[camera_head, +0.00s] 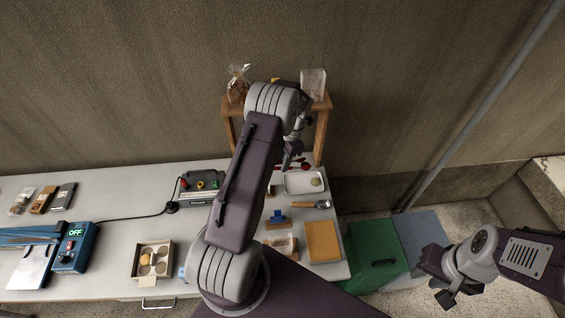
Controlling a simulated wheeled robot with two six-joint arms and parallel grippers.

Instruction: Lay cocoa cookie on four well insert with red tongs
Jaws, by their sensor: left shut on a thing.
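My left gripper (289,158) is over the back right of the table, beside the white tray (290,189). It is shut on the red tongs (303,167), of which only small red parts show. A round pale greenish-tan cookie (315,182) lies on the tray. An open box (137,271) with a divided insert stands front left of my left arm and holds several round pieces, tan and whitish. I cannot make out a clearly dark cocoa cookie. My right gripper (442,288) hangs off the table at the right, apparently empty; its finger gap is unclear.
A wooden stand (321,106) with bags is behind the tray. A spatula (322,204), a blue-handled tool (278,217) and an orange-brown board (322,241) lie in front. A blue sealer (75,248) is at left. A green bin (376,259) stands right.

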